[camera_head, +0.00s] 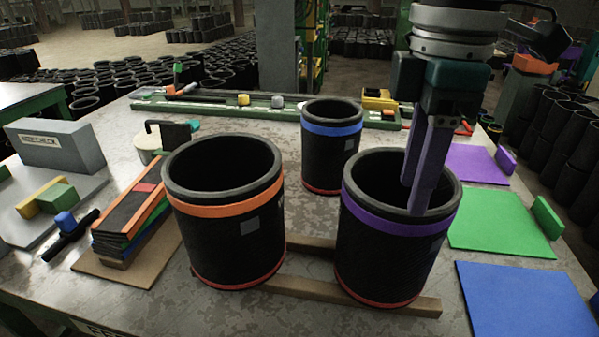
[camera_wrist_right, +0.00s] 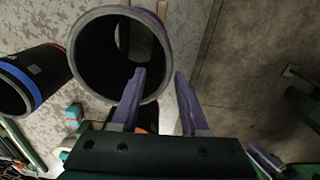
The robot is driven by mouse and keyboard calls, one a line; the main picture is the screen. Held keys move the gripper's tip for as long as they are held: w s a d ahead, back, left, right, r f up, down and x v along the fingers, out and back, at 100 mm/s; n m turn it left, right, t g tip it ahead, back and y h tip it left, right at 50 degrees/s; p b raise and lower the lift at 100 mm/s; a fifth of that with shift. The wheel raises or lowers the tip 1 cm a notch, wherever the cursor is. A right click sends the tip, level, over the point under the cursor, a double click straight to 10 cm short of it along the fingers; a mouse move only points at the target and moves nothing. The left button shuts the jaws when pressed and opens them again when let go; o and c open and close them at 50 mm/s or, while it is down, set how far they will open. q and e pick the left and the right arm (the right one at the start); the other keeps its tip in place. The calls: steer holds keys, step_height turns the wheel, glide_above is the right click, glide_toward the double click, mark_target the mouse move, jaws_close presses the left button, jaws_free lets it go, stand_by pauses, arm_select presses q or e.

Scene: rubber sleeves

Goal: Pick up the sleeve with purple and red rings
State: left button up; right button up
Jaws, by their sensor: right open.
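The black sleeve with a purple ring (camera_head: 398,221) near the top and a red ring at its base stands upright on the table, right of centre. It also shows in the wrist view (camera_wrist_right: 76,40), open end towards the camera. My right gripper (camera_head: 415,196) comes down from above at the sleeve's right part. In the wrist view the open right gripper (camera_wrist_right: 160,74) has one finger over the sleeve's opening and the other just outside its wall, with the rim between them. I cannot tell how deep the fingers reach. My left gripper is not in view.
An orange-ringed sleeve (camera_head: 228,212) stands to the left, and a blue-ringed one (camera_head: 331,130) behind. Wooden strips (camera_head: 330,289) lie at the sleeves' bases. Green (camera_head: 497,222) and blue (camera_head: 525,300) mats lie on the right. A stack of flat pieces (camera_head: 130,215) is at left.

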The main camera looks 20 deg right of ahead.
mark_target(389, 229)
step_height(389, 229, down, 9)
steer(key=s, duration=0.1)
steer(key=shift+a, duration=0.25)
jaws_close()
stand_by(0.3)
steer(key=shift+r, duration=0.1)
stand_by(1.0)
